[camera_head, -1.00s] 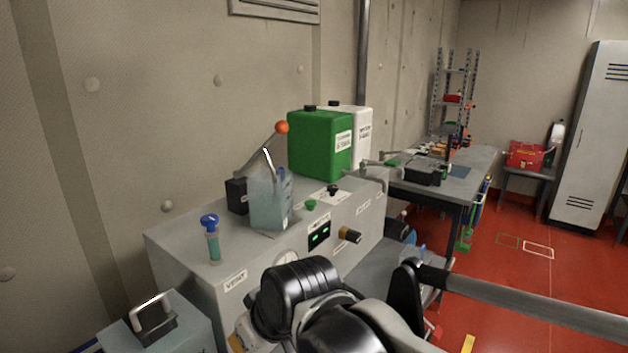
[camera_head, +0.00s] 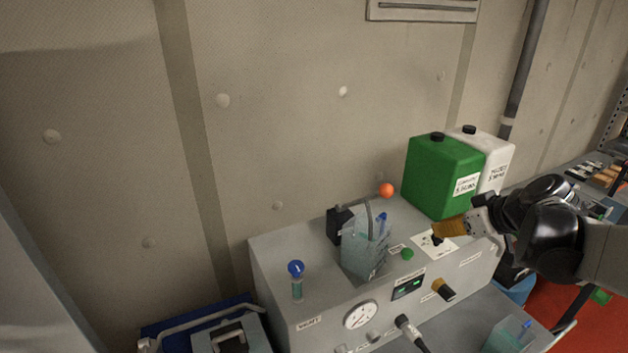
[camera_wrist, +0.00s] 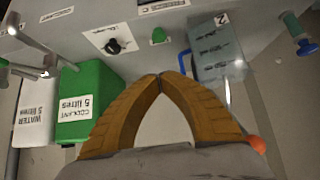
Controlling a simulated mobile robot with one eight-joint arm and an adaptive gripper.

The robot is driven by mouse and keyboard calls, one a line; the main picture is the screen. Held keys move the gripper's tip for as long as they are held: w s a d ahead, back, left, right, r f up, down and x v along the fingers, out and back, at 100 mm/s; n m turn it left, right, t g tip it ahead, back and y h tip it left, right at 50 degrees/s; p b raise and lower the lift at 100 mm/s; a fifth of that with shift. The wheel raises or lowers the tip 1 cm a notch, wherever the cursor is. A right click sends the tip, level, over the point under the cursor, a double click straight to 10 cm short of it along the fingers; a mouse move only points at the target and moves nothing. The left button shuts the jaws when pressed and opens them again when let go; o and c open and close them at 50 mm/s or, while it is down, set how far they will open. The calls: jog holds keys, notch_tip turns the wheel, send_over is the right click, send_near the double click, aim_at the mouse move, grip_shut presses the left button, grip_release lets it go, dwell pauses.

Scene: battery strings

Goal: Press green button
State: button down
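The green button (camera_head: 407,254) is a small round cap on top of the grey machine (camera_head: 290,262), between the clear box and the black knob (camera_head: 436,239). In the wrist view the green button (camera_wrist: 158,36) lies ahead of my fingertips, with a gap in the picture. My gripper (camera_head: 437,231) has orange-brown fingers and is above the machine near the black knob, to the right of the button. In the wrist view the fingertips of my gripper (camera_wrist: 160,77) meet with nothing between them.
A clear blue-grey box (camera_head: 363,258) stands left of the button. A green coolant canister (camera_head: 442,178) and a white water canister (camera_head: 497,160) stand behind. An orange-tipped lever (camera_head: 386,190) rises near the box. A blue-capped tube (camera_head: 297,283) stands at left.

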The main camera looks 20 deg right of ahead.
jog(key=shift+a, duration=0.15)
send_over(411, 252)
jog(key=f, duration=0.3)
jog(key=f+b, duration=0.1)
jog(key=f, duration=0.2)
jog(key=shift+s+f, duration=0.2)
jog(key=shift+f, duration=0.1)
jog(key=f, duration=0.3)
jog(key=shift+w+f, duration=0.25)
jog(key=shift+f, duration=0.5)
